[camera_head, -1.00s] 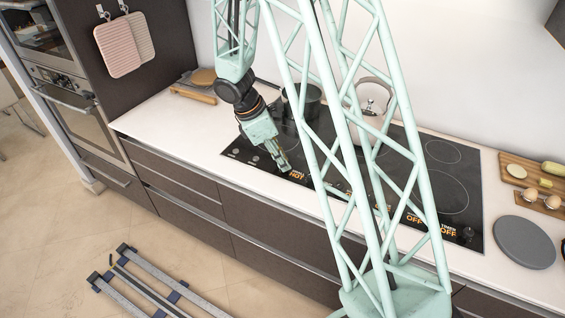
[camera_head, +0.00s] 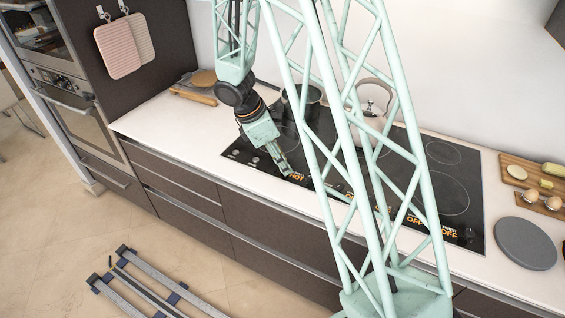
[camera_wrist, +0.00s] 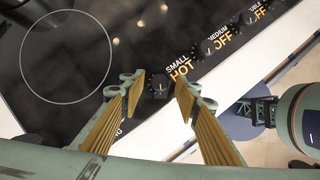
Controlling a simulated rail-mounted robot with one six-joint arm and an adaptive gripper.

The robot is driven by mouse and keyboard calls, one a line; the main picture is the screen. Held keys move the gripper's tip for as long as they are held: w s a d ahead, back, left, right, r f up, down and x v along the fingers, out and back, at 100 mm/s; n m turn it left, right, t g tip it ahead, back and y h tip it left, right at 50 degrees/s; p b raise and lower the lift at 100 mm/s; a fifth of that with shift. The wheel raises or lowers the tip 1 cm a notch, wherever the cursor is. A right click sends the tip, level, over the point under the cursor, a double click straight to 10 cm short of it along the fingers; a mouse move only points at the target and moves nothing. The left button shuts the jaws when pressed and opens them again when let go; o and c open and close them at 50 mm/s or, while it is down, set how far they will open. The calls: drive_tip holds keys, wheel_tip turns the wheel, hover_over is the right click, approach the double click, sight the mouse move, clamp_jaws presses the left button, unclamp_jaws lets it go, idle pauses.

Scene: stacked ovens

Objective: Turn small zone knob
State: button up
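The small zone knob (camera_wrist: 158,86) is a dark round knob on the front of the black cooktop (camera_wrist: 20,105). The orange-white label SMALL HOT (camera_wrist: 179,67) is beside it in the wrist view. My gripper (camera_wrist: 158,90) is open, with one finger on each side of the knob at a gap. Contact with the knob cannot be seen. In the head view my gripper (camera_head: 287,171) is low over the cooktop's front left edge, and the knob there is hard to make out.
The knobs marked MEDIUM OFF (camera_wrist: 207,47) and another marked OFF (camera_wrist: 247,18) lie in a row beyond. A dark pot (camera_head: 304,100) and a kettle (camera_head: 374,97) stand at the back. The white counter (camera_head: 165,122) left of the cooktop is mostly clear.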

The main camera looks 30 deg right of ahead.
drive_tip(key=shift+r, duration=0.15)
drive_tip(key=v, duration=1.1)
drive_tip(key=shift+a+r, duration=0.2)
drive_tip(key=shift+r, duration=0.1)
idle(0.6)
drive_tip(key=s+a+r+m+t+y, duration=0.1)
drive_tip(key=s+a+r+m, duration=0.25)
drive_tip(key=s+r, duration=0.5)
drive_tip(key=s+a+r+m+t+y, duration=0.1)
drive_tip(key=s+a+r+m, duration=0.1)
drive_tip(key=s+r+m, duration=0.5)
drive_tip(key=s+a+r+m+t+y, duration=0.1)
drive_tip(key=s+a+r+m, duration=0.1)
drive_tip(key=s, duration=0.8)
drive_tip(key=s+a+r+m+t+y+b, duration=0.1)
drive_tip(key=s+a+r, duration=0.4)
drive_tip(key=s, duration=0.5)
drive_tip(key=shift+s+r+m+t, duration=0.2)
drive_tip(key=shift+r+m+t, duration=0.35)
drive_tip(key=shift+m, duration=0.4)
